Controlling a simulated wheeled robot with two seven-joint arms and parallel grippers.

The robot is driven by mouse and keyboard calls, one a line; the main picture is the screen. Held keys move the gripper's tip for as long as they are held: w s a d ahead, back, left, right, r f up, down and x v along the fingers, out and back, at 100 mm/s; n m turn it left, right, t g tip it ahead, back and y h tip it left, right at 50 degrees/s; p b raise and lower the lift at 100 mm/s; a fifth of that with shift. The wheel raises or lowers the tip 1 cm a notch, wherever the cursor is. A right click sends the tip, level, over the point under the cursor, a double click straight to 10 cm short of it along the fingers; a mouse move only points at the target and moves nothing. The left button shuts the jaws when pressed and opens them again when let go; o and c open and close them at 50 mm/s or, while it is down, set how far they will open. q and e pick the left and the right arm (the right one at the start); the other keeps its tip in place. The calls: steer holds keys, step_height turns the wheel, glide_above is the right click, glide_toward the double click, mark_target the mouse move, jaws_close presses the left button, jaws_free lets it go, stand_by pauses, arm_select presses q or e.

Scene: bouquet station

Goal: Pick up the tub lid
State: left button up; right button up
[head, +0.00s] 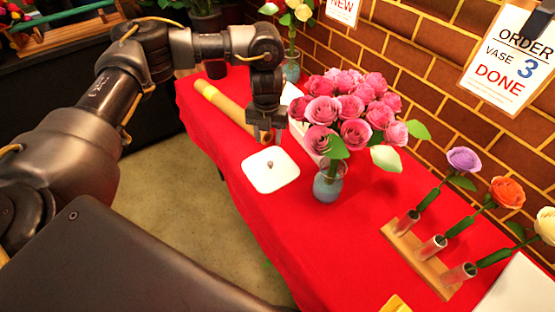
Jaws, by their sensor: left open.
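The tub lid (272,179) is a white rounded square with a small knob in its middle. It lies flat on the red table near the left edge. My left gripper (266,136) points down just behind the lid, above the table and apart from the knob. Its jaws are open and I see nothing between them. A white tub (303,133) filled with pink roses (350,108) stands to the right of the gripper, partly hidden by the blooms. My right gripper is out of view.
A wooden rack (421,262) with metal tubes holds single roses. A yellow roll (222,104) lies behind the gripper. Another vase (291,67) stands at the back. The red cloth (300,245) in front is clear.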

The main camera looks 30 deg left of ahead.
mark_target(270, 163)
arm_select(q)
steer(key=shift+s+d+f, duration=0.2)
steer(key=shift+s+f, duration=0.1)
steer(key=shift+f, duration=0.25)
steer(key=shift+s+d+f, duration=0.2)
steer(key=shift+s+f, duration=0.05)
steer(key=shift+f, duration=0.3)
steer(key=shift+w+d+f, duration=0.1)
steer(key=shift+w+f, duration=0.1)
steer(key=shift+f, duration=0.45)
steer(key=shift+w+d+f, duration=0.1)
steer(key=shift+w+f, duration=0.1)
steer(key=shift+f, duration=0.4)
steer(key=shift+a+f, duration=0.1)
steer(key=shift+f, duration=0.2)
steer(key=shift+s+a+f, duration=0.1)
steer(key=shift+s+f, duration=0.1)
steer(key=shift+f, duration=0.25)
step_height(270, 163, down, 4)
steer(key=shift+w+r+b, duration=0.1)
steer(key=shift+r+b, duration=0.05)
steer(key=shift+b, duration=0.15)
steer(key=shift+a+f, duration=0.1)
steer(key=shift+f, duration=0.15)
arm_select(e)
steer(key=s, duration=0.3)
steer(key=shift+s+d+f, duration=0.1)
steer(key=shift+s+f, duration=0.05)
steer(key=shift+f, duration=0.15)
